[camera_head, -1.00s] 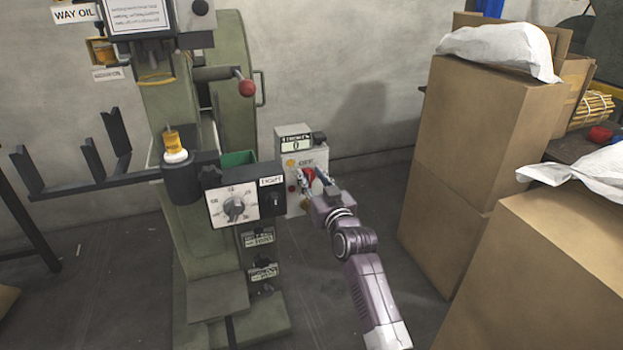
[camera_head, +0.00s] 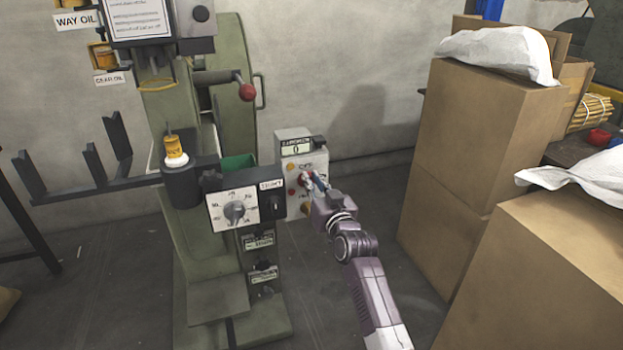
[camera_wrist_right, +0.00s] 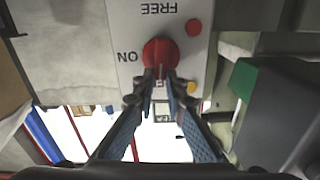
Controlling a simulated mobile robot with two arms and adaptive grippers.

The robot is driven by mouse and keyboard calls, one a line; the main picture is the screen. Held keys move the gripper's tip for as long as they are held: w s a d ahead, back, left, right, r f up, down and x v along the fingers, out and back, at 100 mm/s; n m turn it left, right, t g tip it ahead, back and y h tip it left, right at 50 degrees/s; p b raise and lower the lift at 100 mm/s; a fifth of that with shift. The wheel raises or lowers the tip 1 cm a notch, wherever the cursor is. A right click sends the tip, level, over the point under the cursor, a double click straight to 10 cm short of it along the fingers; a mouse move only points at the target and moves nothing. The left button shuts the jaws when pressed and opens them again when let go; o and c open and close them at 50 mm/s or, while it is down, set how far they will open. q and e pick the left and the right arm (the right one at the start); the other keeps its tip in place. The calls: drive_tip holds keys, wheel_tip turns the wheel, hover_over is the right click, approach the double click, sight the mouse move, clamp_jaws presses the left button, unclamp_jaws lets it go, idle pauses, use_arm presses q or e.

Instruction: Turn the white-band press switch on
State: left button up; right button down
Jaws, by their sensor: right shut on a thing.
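The green press (camera_head: 232,80) stands at left centre in the head view, with a white ring (camera_head: 176,160) under a small yellow piece on its front post. Beside it is a grey-white control box (camera_head: 293,157) with a counter display. Its red rotary switch (camera_head: 306,178) is partly hidden by my right gripper (camera_head: 314,184). In the wrist view, the red switch (camera_wrist_right: 160,54) sits between upside-down ON and FREE labels. My right gripper (camera_wrist_right: 161,82) is shut on its near part. The switch's exact pointing direction is unclear. My left gripper is not in view.
A dial box (camera_head: 233,207) and a black side panel (camera_head: 271,202) stand just left of the control box. Tall cardboard boxes (camera_head: 480,130) stand at right, with another box (camera_head: 545,270) nearer. Floor is open between press and boxes.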

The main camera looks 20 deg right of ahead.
use_arm(q)
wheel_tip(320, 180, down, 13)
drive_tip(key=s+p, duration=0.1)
drive_tip(key=p, duration=0.2)
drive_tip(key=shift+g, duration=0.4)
use_arm(e)
drive_tip(key=f+m, duration=0.1)
drive_tip(key=m, duration=0.4)
drive_tip(key=d+m, duration=0.1)
drive_tip(key=m, duration=0.5)
drive_tip(key=d+f+m, duration=0.1)
drive_tip(key=m, duration=0.4)
drive_tip(key=shift+d+f+m, duration=0.15)
drive_tip(key=shift+f+m, duration=0.15)
drive_tip(key=shift+m, duration=0.1)
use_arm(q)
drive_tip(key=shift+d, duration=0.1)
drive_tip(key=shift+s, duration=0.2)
use_arm(e)
drive_tip(key=c, duration=2)
unclamp_jaws()
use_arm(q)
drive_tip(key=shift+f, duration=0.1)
use_arm(e)
drive_tip(key=shift+o, duration=0.2)
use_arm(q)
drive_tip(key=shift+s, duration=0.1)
